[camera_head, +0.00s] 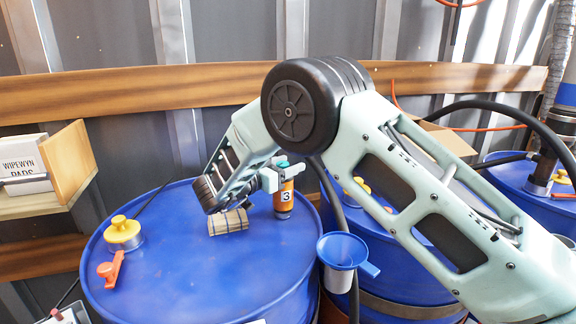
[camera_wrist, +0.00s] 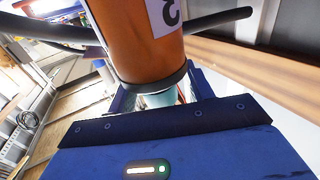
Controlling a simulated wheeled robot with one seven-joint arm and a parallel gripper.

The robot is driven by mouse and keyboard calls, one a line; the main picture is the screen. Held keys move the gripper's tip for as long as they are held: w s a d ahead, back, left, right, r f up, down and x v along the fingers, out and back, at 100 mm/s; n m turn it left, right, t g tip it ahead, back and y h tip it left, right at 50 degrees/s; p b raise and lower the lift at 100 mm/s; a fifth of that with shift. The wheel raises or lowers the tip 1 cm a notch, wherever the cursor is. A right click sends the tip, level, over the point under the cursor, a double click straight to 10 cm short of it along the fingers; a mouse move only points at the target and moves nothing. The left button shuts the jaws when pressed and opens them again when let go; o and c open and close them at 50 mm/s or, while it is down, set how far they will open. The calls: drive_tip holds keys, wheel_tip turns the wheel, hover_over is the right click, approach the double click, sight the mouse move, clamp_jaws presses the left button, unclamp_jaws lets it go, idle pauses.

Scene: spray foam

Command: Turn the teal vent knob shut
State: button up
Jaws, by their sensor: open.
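An orange canister (camera_head: 283,200) with a white label "3" stands upright on the blue drum (camera_head: 200,275). A teal knob (camera_head: 282,159) shows at its top, partly hidden by my gripper. My gripper (camera_head: 284,173) is open at the canister's upper end. In the wrist view the canister (camera_wrist: 135,40) appears upside down, with a dark rim. A bit of the teal knob (camera_wrist: 158,99) shows below that rim, between blue finger parts. The dark edge of my gripper hides the rest, and I cannot tell whether the fingers touch the knob.
A bundle of tan sticks (camera_head: 228,222) lies left of the canister. A yellow cap (camera_head: 122,231) and an orange valve handle (camera_head: 110,269) sit at the drum's left. A blue funnel (camera_head: 342,252) is at its right edge. A wooden rail (camera_head: 130,88) crosses the wall behind.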

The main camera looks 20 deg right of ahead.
drive_tip(key=b+v, duration=0.2)
drive_tip(key=v, duration=1.5)
drive_tip(key=shift+d+r, duration=0.1)
